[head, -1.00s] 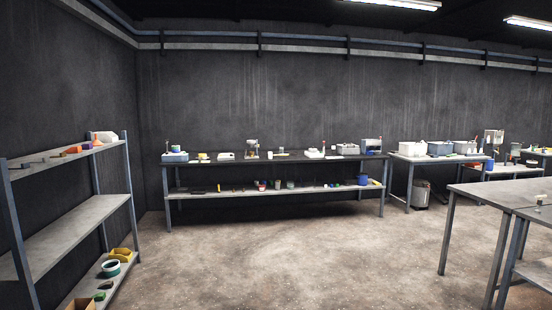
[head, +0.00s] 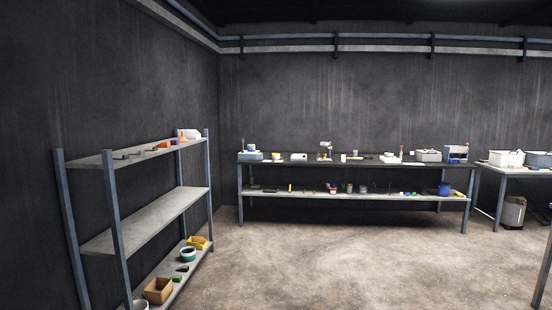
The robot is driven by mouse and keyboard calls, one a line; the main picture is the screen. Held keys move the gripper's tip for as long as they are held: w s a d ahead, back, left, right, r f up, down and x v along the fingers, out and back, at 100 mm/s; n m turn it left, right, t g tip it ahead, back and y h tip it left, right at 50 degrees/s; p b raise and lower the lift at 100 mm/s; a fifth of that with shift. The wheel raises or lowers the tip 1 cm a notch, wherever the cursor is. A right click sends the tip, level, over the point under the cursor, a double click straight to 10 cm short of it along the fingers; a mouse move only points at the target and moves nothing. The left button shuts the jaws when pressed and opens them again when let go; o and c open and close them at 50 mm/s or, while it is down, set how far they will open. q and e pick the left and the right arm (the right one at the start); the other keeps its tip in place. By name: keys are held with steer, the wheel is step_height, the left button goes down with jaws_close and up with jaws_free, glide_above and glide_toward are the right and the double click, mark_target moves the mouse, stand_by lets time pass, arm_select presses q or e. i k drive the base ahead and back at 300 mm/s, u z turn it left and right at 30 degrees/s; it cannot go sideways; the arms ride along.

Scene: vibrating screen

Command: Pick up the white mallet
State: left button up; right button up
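I cannot make out a white mallet for certain in the head view. Many small items stand on the long bench (head: 372,166) against the back wall and on its lower shelf (head: 330,197), too small to tell apart. A shelf rack (head: 150,215) at the left holds more small items on its top and bottom boards. Neither of my grippers shows in the view.
Open concrete floor (head: 340,265) lies in front of the bench and right of the rack. A brown box (head: 158,290) and a yellow bin (head: 198,242) sit on the rack's bottom board. Another table (head: 515,170) stands at the right.

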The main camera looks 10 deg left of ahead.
mark_target(343, 158)
steer(key=z, duration=0.4)
steer(key=i, duration=2.95)
steer(key=z, duration=0.3)
steer(key=i, duration=3.4)
steer(key=u, duration=0.8)
steer(key=i, duration=2.1)
steer(key=u, duration=0.4)
